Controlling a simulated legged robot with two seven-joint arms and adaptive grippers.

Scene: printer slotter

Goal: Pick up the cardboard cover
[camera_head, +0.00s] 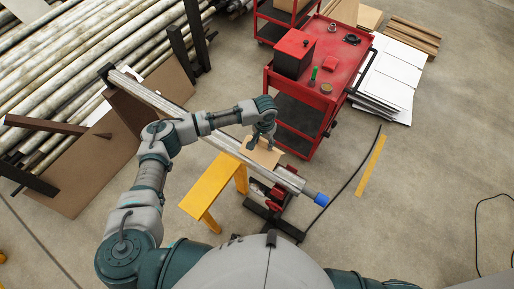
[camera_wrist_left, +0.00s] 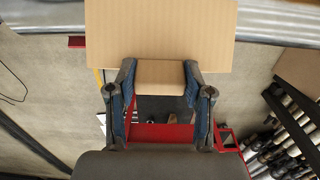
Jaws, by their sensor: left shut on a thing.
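The cardboard cover (camera_head: 262,156) is a tan piece beside the long grey metal beam (camera_head: 223,144), in the middle of the head view. My left gripper (camera_head: 260,143) reaches over the beam and is shut on the cover. In the left wrist view the cover (camera_wrist_left: 160,33) fills the upper middle, with a narrower tab between the two fingers of my left gripper (camera_wrist_left: 158,85). Whether the cover touches the beam is hard to tell. My right gripper is not in view.
A red tool cart (camera_head: 335,90) stands just beyond the gripper. A yellow stand (camera_head: 208,192) is under the beam, and a blue-tipped bar (camera_head: 321,199) is at its right end. Long pipes (camera_head: 70,60) fill the upper left. The floor at right is mostly clear.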

